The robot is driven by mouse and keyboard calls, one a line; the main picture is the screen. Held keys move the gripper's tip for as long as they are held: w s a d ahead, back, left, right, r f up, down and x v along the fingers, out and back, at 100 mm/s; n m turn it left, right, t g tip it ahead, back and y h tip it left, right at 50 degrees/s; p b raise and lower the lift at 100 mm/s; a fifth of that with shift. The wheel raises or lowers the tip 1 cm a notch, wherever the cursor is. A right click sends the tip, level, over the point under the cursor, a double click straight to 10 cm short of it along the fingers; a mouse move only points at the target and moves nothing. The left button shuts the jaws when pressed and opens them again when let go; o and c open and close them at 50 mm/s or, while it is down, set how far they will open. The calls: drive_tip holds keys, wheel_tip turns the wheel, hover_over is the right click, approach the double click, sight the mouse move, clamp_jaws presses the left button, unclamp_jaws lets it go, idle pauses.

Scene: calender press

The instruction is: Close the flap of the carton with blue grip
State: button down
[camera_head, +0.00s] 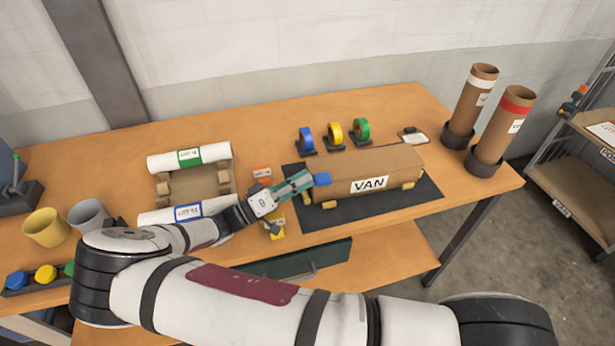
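The long brown carton (400,160), labelled VAN, lies on a black mat (425,195) on the workbench. The blue grip (322,179) is at the carton's left end. The flap it belongs to is hard to make out, so I cannot tell its angle. My gripper (306,182) reaches in from the left, with its teal fingers pointing right at the blue grip. The fingertips are very close to the grip; I cannot tell whether they touch it. The gap between the fingers is too small to read.
Yellow blocks (330,204) sit along the carton's base. Tape rolls (334,133) stand behind it. Cardboard tubes (472,100) stand at the right. White rolls (190,157) on a cradle, an orange card (262,171) and cups (46,227) are at the left.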

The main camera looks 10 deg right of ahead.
drive_tip(key=r+v, duration=0.2)
drive_tip(key=v, duration=0.9)
drive_tip(key=shift+a+r, duration=0.25)
drive_tip(key=shift+a, duration=0.1)
drive_tip(key=shift+s+r, duration=0.1)
drive_tip(key=s+d+r+g+y, duration=0.2)
drive_tip(key=d+r+g+y, duration=0.2)
drive_tip(key=d+r+y, duration=0.25)
drive_tip(key=s+d+r+g+y, duration=0.3)
drive_tip(key=d+r+g+y, duration=0.1)
drive_tip(key=d+r+y, duration=0.3)
drive_tip(key=s+d+r+n+t+y, duration=0.2)
drive_tip(key=s+r+t+y, duration=0.1)
drive_tip(key=s+r, duration=0.5)
drive_tip(key=s+d+r+n+t+y+b, duration=0.1)
drive_tip(key=s+d+r+n+t+y, duration=0.1)
drive_tip(key=s+r+t, duration=0.3)
wheel_tip(320, 180, up, 3)
drive_tip(key=s+y, duration=0.1)
drive_tip(key=s, duration=0.2)
drive_tip(key=shift+d, duration=0.2)
